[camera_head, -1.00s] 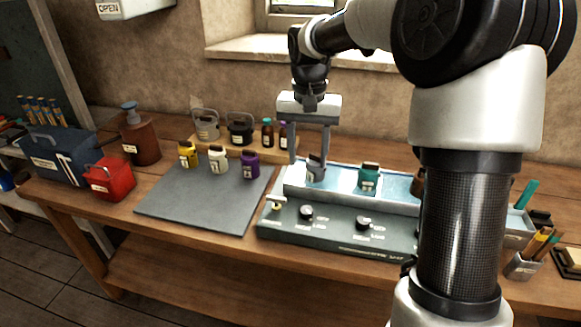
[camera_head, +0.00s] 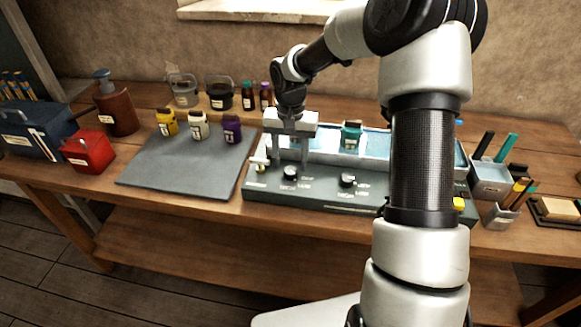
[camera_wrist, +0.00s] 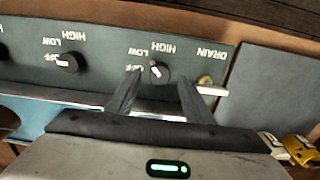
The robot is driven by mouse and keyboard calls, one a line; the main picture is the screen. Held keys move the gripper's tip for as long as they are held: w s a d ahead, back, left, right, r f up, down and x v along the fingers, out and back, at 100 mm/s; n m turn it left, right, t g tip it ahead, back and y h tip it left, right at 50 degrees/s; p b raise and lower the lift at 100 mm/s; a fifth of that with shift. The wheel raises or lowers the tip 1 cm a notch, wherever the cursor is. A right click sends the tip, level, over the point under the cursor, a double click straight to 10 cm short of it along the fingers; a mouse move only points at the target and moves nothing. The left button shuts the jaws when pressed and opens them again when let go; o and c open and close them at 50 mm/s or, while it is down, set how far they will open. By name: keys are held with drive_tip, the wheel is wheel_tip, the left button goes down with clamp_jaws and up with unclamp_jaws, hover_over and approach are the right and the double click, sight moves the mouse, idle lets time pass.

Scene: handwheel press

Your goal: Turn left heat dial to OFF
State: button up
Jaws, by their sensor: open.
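The left heat dial (camera_head: 290,172) is a black knob on the front panel of the grey-green bath unit (camera_head: 318,193). In the wrist view, where the lettering is upside down, the left heat dial (camera_wrist: 158,72) shows between my fingertips. Its pale mark sits diagonally, unlike the right dial's; the exact setting is hard to read. The OFF label beside it is partly covered by a finger. My gripper (camera_head: 290,160) is open, just above and behind the dial, its fingers (camera_wrist: 160,76) on either side. I cannot tell whether they touch it.
The right dial (camera_head: 347,180) has its mark towards OFF in the wrist view. The drain knob (camera_wrist: 205,80) is close beside one finger. A teal-lidded jar (camera_head: 351,134) stands in the bath behind. The grey mat (camera_head: 185,170) lies left of the unit.

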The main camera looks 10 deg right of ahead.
sight(291, 173)
drive_tip(key=shift+f, duration=1.45)
drive_tip(key=shift+c, duration=0.4)
drive_tip(key=c, duration=1)
drive_tip(key=shift+o, duration=0.2)
drive_tip(key=shift+n, duration=0.4)
drive_tip(key=n+p, duration=0.1)
drive_tip(key=n, duration=0.2)
drive_tip(key=shift+r+n, duration=0.1)
drive_tip(key=shift+n, duration=0.2)
drive_tip(key=shift+n+p, duration=0.35)
drive_tip(key=shift+n, duration=1.95)
